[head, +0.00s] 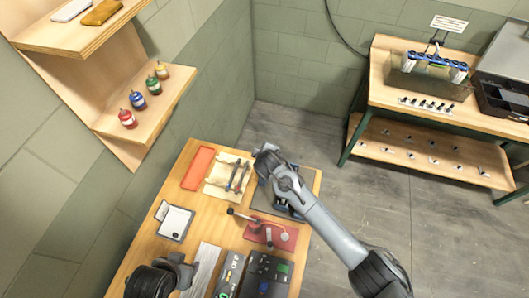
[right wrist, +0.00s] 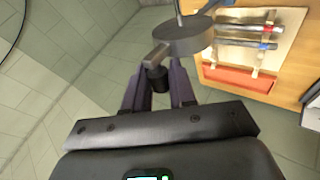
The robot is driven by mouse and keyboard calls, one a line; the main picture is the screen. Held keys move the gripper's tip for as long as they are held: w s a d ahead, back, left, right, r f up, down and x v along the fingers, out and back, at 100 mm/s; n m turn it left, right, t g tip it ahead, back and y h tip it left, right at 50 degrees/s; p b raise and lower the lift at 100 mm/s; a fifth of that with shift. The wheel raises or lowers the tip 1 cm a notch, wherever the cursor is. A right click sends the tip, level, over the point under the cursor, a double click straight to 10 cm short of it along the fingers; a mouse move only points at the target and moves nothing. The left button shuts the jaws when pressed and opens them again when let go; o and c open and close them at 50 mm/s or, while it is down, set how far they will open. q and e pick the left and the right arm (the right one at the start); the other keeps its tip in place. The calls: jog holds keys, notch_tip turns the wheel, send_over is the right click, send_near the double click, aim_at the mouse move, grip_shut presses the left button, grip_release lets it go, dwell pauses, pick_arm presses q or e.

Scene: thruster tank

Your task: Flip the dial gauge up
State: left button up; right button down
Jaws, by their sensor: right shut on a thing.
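In the right wrist view a round grey disc-shaped body, which looks like the dial gauge (right wrist: 188,38), lies in front of my right gripper (right wrist: 157,88). A short black stem under the disc sits between the two purple-grey fingers, and the gripper is shut on it. Its dial face is not clearly visible. In the head view my right gripper (head: 266,160) is at the far right part of the wooden table (head: 140,247), over a dark plate, and largely hides the gauge. My left arm's dark end (head: 155,281) is at the bottom edge; its fingers cannot be made out.
On the table are an orange-red tray (head: 198,168), a cream mat (head: 216,190) with metal tools, a white-faced device (head: 175,222), a red plate (head: 270,234) and a black instrument with a green display (head: 266,277). Shelves with small bottles (head: 138,100) hang on the left.

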jog(key=shift+f, duration=0.15)
jog(key=c, duration=1.3)
grip_release()
jog(key=shift+a, duration=0.1)
jog(key=shift+o, duration=1.1)
jog(key=shift+a, duration=0.1)
jog(key=shift+v, duration=0.9)
jog(key=b+v, duration=0.1)
jog(key=v, duration=0.8)
